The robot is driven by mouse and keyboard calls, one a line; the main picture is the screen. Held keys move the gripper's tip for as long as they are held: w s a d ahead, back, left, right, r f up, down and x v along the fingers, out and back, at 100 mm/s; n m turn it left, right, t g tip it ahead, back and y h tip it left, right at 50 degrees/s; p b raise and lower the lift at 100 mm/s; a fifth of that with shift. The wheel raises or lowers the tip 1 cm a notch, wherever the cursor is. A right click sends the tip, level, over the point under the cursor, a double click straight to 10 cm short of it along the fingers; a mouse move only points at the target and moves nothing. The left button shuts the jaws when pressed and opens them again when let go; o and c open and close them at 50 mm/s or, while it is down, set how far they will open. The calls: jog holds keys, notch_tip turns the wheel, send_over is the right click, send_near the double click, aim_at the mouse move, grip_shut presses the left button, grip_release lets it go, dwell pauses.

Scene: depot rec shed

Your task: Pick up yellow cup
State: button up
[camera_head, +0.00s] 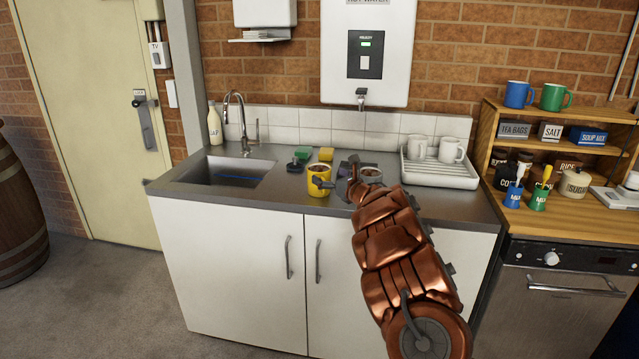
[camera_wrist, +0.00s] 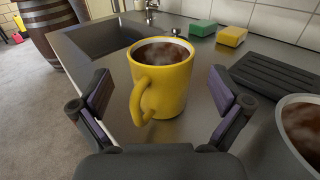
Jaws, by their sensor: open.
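The yellow cup (camera_head: 318,182) stands upright on the grey counter (camera_head: 250,198), between the sink and my gripper. In the wrist view the yellow cup (camera_wrist: 162,85) holds a dark brown drink, and its handle points toward my gripper. My gripper (camera_wrist: 160,105) is open, with one finger to the left of the cup and one to the right. The fingers appear apart from the cup, and nothing is held. In the head view my gripper (camera_head: 345,174) is just right of the cup and partly hidden by my arm.
A second cup (camera_head: 371,176) with a dark drink stands close on the right. Green (camera_head: 303,153) and yellow (camera_head: 326,154) sponges lie behind. The sink (camera_head: 228,171) is left. A white rack (camera_head: 440,174) with pale mugs is right. A dark ribbed mat (camera_wrist: 270,78) lies behind the second cup.

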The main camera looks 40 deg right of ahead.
aim_at(312, 165)
jog(key=shift+w+d+r+p, duration=0.2)
jog(key=shift+w+p, duration=0.25)
jog(key=shift+w, duration=0.3)
jog(key=shift+w+d+r+p, duration=0.15)
jog(key=shift+w+p, duration=0.25)
jog(key=shift+w, duration=0.3)
jog(key=shift+w+f, duration=0.15)
jog(key=shift+w, duration=0.8)
jog(key=shift+c, duration=0.2)
jog(key=c, duration=1.3)
jog(key=shift+o, duration=0.2)
jog(key=s+a+r+b, duration=0.4)
jog(key=s+a, duration=0.5)
jog(key=s, duration=0.3)
jog(key=shift+s+a+r+b, duration=0.25)
jog(key=shift+s+r+b, duration=0.15)
jog(key=shift+r, duration=0.2)
